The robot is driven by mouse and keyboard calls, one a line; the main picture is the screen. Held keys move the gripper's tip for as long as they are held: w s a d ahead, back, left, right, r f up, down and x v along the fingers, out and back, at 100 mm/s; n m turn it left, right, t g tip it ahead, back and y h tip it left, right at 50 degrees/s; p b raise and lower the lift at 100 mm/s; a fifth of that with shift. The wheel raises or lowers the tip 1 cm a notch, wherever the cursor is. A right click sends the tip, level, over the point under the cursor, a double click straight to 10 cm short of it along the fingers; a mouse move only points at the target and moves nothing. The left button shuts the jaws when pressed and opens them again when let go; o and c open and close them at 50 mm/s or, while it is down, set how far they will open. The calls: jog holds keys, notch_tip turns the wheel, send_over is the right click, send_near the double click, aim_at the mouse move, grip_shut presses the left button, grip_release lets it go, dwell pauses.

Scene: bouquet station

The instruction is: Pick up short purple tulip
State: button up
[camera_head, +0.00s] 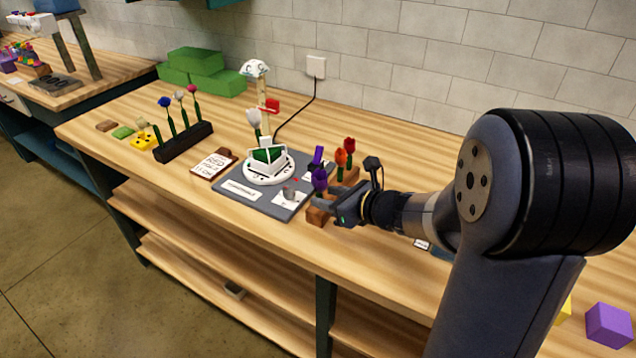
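A short purple tulip (320,179) stands with its bloom up near the front right corner of the grey mat (272,205). Its stem is mostly hidden by my gripper. My gripper (328,203) reaches in from the right, low over the table, with its tips at the tulip just below the bloom. From this angle I cannot tell whether the fingers are around the stem or beside it, or how far apart they are. A brown wooden holder (317,216) shows below the gripper. An orange tulip (341,157) and a red tulip (349,144) stand just behind.
A dark rack (183,142) with several flowers stands left. A purple upright piece (317,157) is close behind the purple tulip.

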jog(key=shift+f+x, duration=0.15)
jog(key=shift+x, duration=1.3)
jog(key=shift+f+x, duration=0.2)
jog(key=shift+x, duration=1.2)
jog(key=shift+d, duration=0.2)
grip_shut()
